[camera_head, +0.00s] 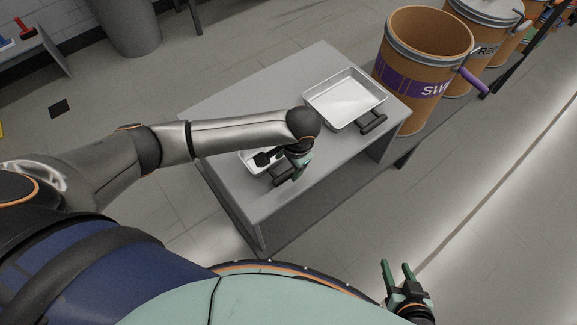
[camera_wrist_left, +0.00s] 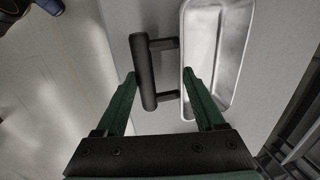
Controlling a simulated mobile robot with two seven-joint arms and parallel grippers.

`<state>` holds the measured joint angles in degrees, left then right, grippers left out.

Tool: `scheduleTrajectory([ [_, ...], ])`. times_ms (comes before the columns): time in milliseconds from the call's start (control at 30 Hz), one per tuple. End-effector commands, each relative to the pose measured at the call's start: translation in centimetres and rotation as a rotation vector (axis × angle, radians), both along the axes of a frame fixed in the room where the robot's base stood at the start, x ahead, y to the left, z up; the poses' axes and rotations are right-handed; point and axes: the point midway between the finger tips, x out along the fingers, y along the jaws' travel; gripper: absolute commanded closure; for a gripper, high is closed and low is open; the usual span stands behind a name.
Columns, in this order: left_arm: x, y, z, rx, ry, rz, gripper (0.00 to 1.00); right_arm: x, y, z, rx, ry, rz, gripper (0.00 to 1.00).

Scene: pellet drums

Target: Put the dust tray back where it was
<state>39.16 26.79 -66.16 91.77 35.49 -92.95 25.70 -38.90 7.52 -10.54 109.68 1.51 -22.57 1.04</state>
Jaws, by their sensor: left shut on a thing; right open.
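Two silver trays with dark handles show on the grey table (camera_head: 228,108). The smaller tray (camera_head: 248,163) is under my left forearm's end, partly hidden. Its dark bar handle (camera_wrist_left: 146,72) lies between the fingers of my left gripper (camera_wrist_left: 160,80), which is shut on it. The left gripper also shows in the head view (camera_head: 298,172). Whether this tray touches the table is hard to tell. The larger tray (camera_head: 345,97) sits at the table's far right, its handle (camera_head: 373,122) toward the right. My right gripper (camera_head: 397,266) is open and empty, low and right of the table.
A brown drum (camera_head: 425,60) with a purple band stands beside the table's far right end. More drums (camera_head: 482,45) stand behind it in a row. A grey bin (camera_head: 130,22) is at the back left. The table is bare between and around the trays.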

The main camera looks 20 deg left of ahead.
Motion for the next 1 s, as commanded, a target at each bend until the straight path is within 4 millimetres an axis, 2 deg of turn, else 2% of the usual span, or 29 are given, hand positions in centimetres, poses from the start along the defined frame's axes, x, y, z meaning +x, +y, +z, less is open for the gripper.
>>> scheduleTrajectory([
  [33, 0.0, -0.2, -0.9, -0.002, 0.000, -0.001, 1.00, 0.0, 0.0, -0.3, 0.000, 0.000, 0.000, 0.50],
  [133, 0.1, -0.2, -1.8, -0.001, -0.002, -0.003, 1.00, 0.0, 0.0, -0.3, 0.000, 0.000, 0.000, 0.50],
  [533, 0.1, -0.2, -2.3, -0.002, -0.003, -0.003, 1.00, 0.0, 0.0, -0.3, 0.000, 0.000, 0.000, 0.50],
  [567, 0.1, -0.2, -2.3, -0.003, -0.003, -0.003, 0.26, 0.0, 0.0, -0.3, 0.000, 0.000, 0.000, 0.50],
  [800, 0.1, -0.2, -2.3, -0.001, -0.002, -0.003, 0.00, 0.0, 0.0, -0.3, 0.000, 0.000, 0.000, 0.50],
  [1000, 0.1, -0.2, -2.2, -0.001, -0.002, -0.003, 0.00, 0.0, 0.0, -0.3, 0.000, 0.000, 0.000, 0.50],
])
